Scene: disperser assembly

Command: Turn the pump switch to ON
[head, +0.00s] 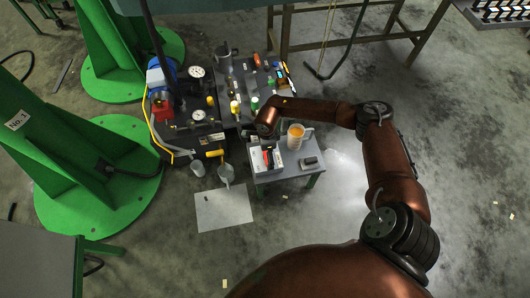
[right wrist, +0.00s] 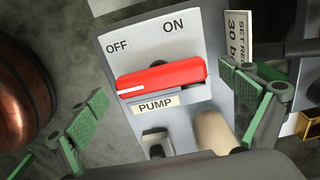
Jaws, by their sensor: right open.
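The pump switch has a red bar handle (right wrist: 162,78) on a light grey panel (right wrist: 190,50) marked OFF at left and ON at right. The bar lies nearly level across the panel. A white line marks its left end, below OFF. A PUMP label (right wrist: 155,105) sits under it. My right gripper (right wrist: 162,86) is open, with one green-padded finger on each side of the bar and visible gaps to both ends. My left gripper is out of view.
In the wrist view, a SET RELIEF sign (right wrist: 238,30) stands close to the right finger.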

